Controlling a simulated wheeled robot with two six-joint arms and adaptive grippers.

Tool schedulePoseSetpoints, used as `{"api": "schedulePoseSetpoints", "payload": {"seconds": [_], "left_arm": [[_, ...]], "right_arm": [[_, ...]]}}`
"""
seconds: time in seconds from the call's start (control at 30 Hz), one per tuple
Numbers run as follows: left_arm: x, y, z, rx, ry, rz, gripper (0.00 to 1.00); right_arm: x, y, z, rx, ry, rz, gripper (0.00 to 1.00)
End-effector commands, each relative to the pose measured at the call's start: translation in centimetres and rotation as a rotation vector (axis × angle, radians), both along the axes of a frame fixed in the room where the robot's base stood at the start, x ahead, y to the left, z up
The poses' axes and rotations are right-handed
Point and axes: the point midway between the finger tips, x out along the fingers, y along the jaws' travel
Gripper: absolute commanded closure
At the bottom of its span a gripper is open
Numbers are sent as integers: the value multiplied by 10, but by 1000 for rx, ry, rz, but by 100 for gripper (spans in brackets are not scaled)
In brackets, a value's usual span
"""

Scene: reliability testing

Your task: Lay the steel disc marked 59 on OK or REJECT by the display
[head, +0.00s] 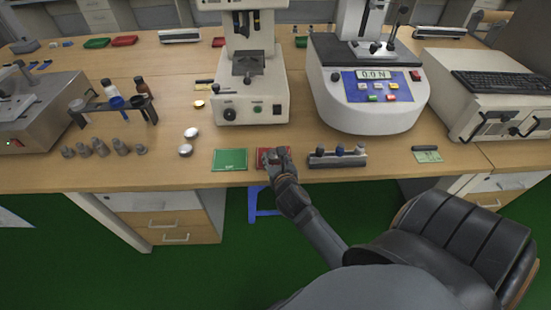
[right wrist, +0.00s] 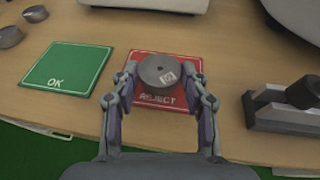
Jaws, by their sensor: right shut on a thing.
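My right gripper (head: 281,153) is over the red REJECT mat (head: 262,160) at the front edge of the bench. In the right wrist view, its two fingers (right wrist: 163,80) are shut on a steel disc (right wrist: 152,70) from both sides. The disc carries a small white label whose number is too small to read surely. It covers the upper middle of the REJECT mat (right wrist: 174,103); I cannot tell whether it touches it. The green OK mat (head: 230,159) lies empty to the left. The display (head: 375,75) on the tester appears to read 0.0 N. My left gripper is out of view.
Loose discs (head: 191,132) lie left of the OK mat. A block with several cylinders (head: 337,157) stands close right of the REJECT mat. A white test stand (head: 249,95) stands behind the mats. Metal weights (head: 101,148) and a bottle rack (head: 115,110) are farther left.

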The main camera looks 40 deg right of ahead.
Motion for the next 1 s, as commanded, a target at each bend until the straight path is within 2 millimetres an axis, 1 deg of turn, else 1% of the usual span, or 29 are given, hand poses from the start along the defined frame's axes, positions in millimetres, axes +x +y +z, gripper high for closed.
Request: {"api": "schedulePoseSetpoints", "payload": {"seconds": [0.03, 0.07, 0.47, 1.0], "left_arm": [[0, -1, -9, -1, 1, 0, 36], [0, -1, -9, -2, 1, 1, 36], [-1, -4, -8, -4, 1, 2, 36], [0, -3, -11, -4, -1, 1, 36]], "right_arm": [[1, 0, -7, -1, -3, 1, 100], [1, 0, -7, -1, -3, 1, 100], [0, 0, -6, -1, -3, 1, 100], [0, 0, -18, 0, -2, 1, 100]]}}
